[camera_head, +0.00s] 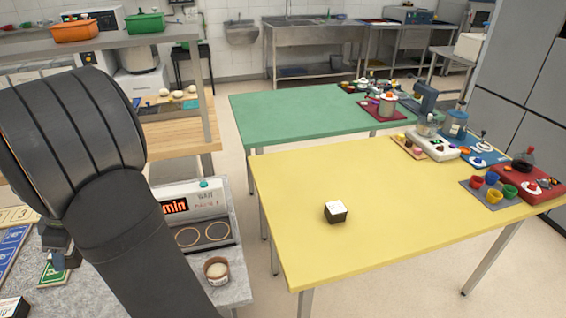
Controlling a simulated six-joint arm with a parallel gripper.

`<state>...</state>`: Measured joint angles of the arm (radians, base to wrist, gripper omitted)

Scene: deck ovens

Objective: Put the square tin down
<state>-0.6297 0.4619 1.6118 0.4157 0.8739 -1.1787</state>
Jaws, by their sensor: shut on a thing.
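My gripper (62,260) is at the lower left, low over the grey counter and partly behind my own dark arm. It is shut on a small grey-blue thing, which I take for the square tin. Its shape is mostly hidden, and I cannot tell whether it touches the counter. A green card (52,278) lies just below the gripper in the picture. A small dark box with a white top (336,212) stands alone on the yellow table (400,210). A similar dark box with a white label (10,307) is cut off at the bottom left corner.
The grey counter (232,288) holds a device with a red display (176,207) and two rings, and a small brown pot (216,270). Blue and cream boards lie at the far left. Coloured cups and trays crowd the yellow table's right end; its middle is mostly clear.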

